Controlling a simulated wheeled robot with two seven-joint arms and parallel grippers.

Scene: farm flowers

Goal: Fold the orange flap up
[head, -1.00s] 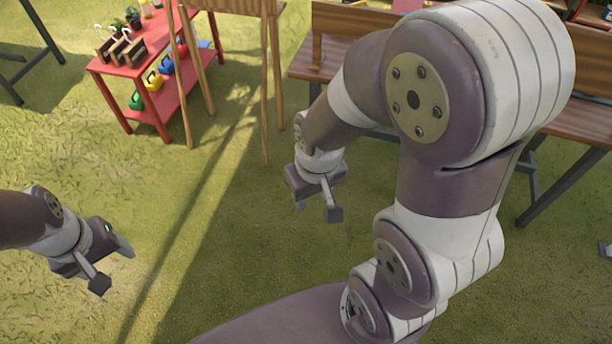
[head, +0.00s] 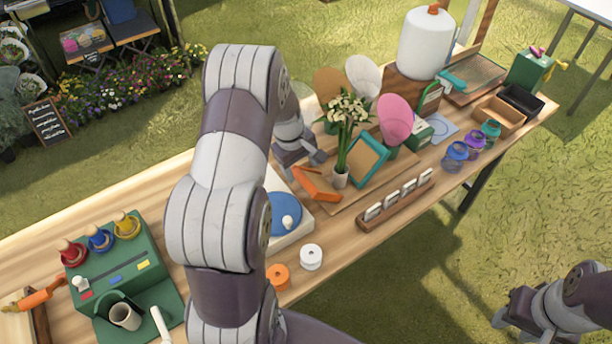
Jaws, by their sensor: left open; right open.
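A bent orange piece (head: 318,186), which looks like the orange flap, lies low at the left end of a wooden board (head: 372,186) on the long table. My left gripper (head: 302,166) is open just behind and above the orange piece. I cannot tell whether it touches it. My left arm covers the middle of the table and part of the area left of the piece. My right gripper (head: 508,312) is open and empty over the grass at the lower right, away from the table.
A vase of white flowers (head: 341,178) and a teal frame (head: 368,160) stand right beside the orange piece. A blue disc (head: 284,216) on a white base is in front-left. A card rack (head: 396,206), orange spool (head: 278,276) and white spool (head: 312,257) line the front.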

